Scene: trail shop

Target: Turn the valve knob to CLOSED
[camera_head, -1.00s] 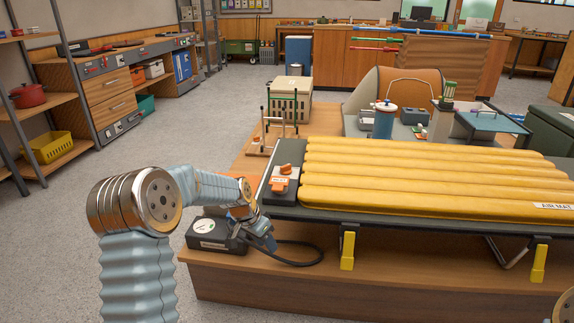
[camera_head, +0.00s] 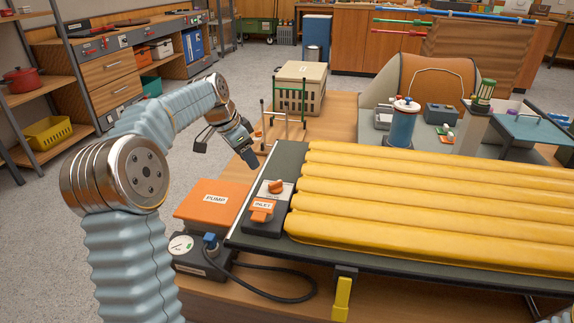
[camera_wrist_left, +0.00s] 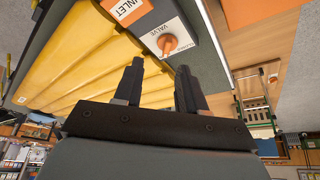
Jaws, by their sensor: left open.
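The orange valve knob (camera_head: 276,186) sits on a panel at the near left corner of the yellow air mat (camera_head: 400,185), just behind the orange INLET tab (camera_head: 262,208). My left gripper (camera_head: 251,160) is above and to the left of the knob in the head view, empty. Its fingers (camera_wrist_left: 160,70) are open in the wrist view, with the knob beyond their tips, apart from them.
An orange PUMP pad (camera_head: 213,203) and a pump box with a gauge (camera_head: 181,245) stand left of the mat; a black hose (camera_head: 285,296) curves from the box. A green-framed stand (camera_head: 290,103) and a crate (camera_head: 302,85) are behind my gripper.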

